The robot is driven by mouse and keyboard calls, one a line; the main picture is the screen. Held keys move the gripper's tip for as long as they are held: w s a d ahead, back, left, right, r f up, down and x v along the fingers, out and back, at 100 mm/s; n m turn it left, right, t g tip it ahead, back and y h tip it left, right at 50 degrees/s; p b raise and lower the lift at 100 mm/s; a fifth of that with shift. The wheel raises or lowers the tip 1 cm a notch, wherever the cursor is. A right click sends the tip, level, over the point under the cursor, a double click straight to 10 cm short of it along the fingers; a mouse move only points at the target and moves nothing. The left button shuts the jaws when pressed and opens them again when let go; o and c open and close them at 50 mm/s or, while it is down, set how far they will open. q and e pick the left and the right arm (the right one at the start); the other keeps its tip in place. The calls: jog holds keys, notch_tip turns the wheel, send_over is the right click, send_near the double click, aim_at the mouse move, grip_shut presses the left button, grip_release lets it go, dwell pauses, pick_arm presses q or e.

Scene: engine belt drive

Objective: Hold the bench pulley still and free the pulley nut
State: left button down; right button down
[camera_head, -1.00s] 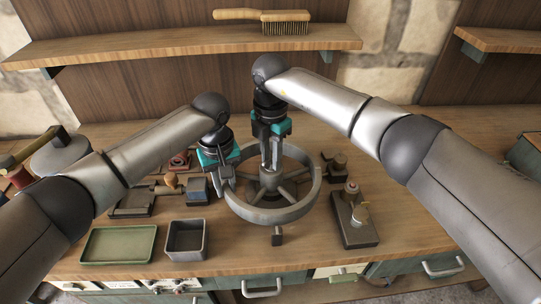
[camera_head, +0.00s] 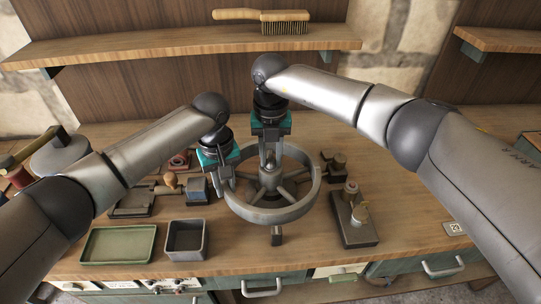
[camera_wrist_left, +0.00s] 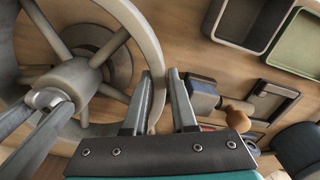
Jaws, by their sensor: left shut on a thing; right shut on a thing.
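The bench pulley (camera_head: 293,211) is a large grey spoked wheel lying flat on the bench. My left gripper (camera_head: 229,184) is shut on its rim at the left side. In the left wrist view the two fingers (camera_wrist_left: 165,100) straddle the rim (camera_wrist_left: 148,42). My right gripper (camera_head: 268,163) points straight down over the hub, shut on the pulley nut at the centre. Its fingers also reach the hub in the left wrist view (camera_wrist_left: 50,100). The nut itself is mostly hidden between those fingers.
A green tray (camera_head: 82,245) and a grey bin (camera_head: 168,248) stand at the front left. Small fixtures and a wooden-handled tool (camera_head: 171,180) lie left of the pulley. A metal block with posts (camera_head: 359,237) stands right. A brush (camera_head: 262,16) lies on the shelf above.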

pick_arm(q)
jog(key=shift+d+r, duration=0.15)
jog(key=shift+d, duration=0.2)
pick_arm(e)
jog(key=shift+w+a+r+n, duration=0.15)
jog(key=shift+r+n, duration=0.05)
jog(key=shift+n, duration=0.2)
jog(key=c, duration=1)
grip_release()
jog(key=o, duration=0.3)
jog(key=shift+f, duration=0.15)
jog(key=shift+o, duration=0.2)
notch_tip(320, 180, up, 12)
notch_tip(320, 180, up, 12)
send_over(269, 161)
